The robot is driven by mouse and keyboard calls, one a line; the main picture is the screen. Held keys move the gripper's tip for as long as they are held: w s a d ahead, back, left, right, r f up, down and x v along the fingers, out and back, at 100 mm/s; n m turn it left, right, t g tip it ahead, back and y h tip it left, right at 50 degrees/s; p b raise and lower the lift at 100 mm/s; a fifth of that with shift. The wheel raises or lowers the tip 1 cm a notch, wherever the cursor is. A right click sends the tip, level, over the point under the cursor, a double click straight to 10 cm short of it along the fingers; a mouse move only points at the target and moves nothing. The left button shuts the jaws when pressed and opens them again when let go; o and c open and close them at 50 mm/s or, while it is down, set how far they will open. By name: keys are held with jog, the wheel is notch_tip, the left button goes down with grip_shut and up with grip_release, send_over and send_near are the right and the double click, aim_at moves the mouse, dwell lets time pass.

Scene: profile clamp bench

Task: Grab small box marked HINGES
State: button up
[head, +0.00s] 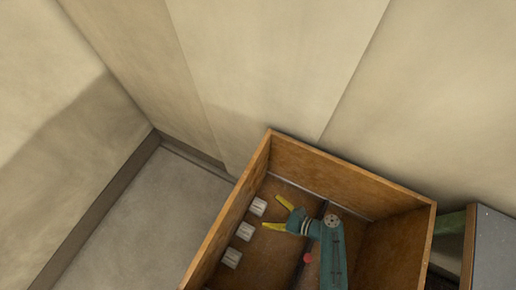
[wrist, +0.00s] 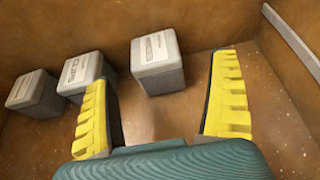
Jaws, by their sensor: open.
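Three small grey-white boxes stand in a row along the left side of a wooden bin (head: 333,178). They are the top box (head: 258,206), the middle box (head: 244,231) and the bottom box (head: 231,258). In the wrist view they appear as the right box (wrist: 157,62), middle box (wrist: 84,78) and left box (wrist: 36,93). Each has dark lettering on top, too small and slanted to read surely, so I cannot tell which says HINGES. My gripper (head: 272,213) is open and empty, its yellow fingers pointing at the row. The right box lies ahead between the fingers, apart from them.
The bin's wooden walls rise close around the boxes and my arm. A small red round thing (head: 308,258) is beside my arm. A grey-topped unit (head: 495,250) stands right of the bin. Bare bin floor (wrist: 265,120) lies right of my fingers.

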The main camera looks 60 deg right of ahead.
aim_at(257, 207)
jog(key=shift+b+x, duration=0.35)
jog(key=shift+x, duration=0.7)
jog(key=w+f+b, duration=0.2)
jog(key=w+b, duration=0.1)
jog(key=shift+w+a+f, duration=0.15)
jog(key=shift+a+f, duration=0.15)
jog(key=shift+a, duration=0.1)
jog(key=shift+w+d+r, duration=0.1)
jog(key=shift+w, duration=0.35)
jog(key=shift+s, duration=0.1)
jog(key=shift+c, duration=0.6)
jog(key=c, duration=1.2)
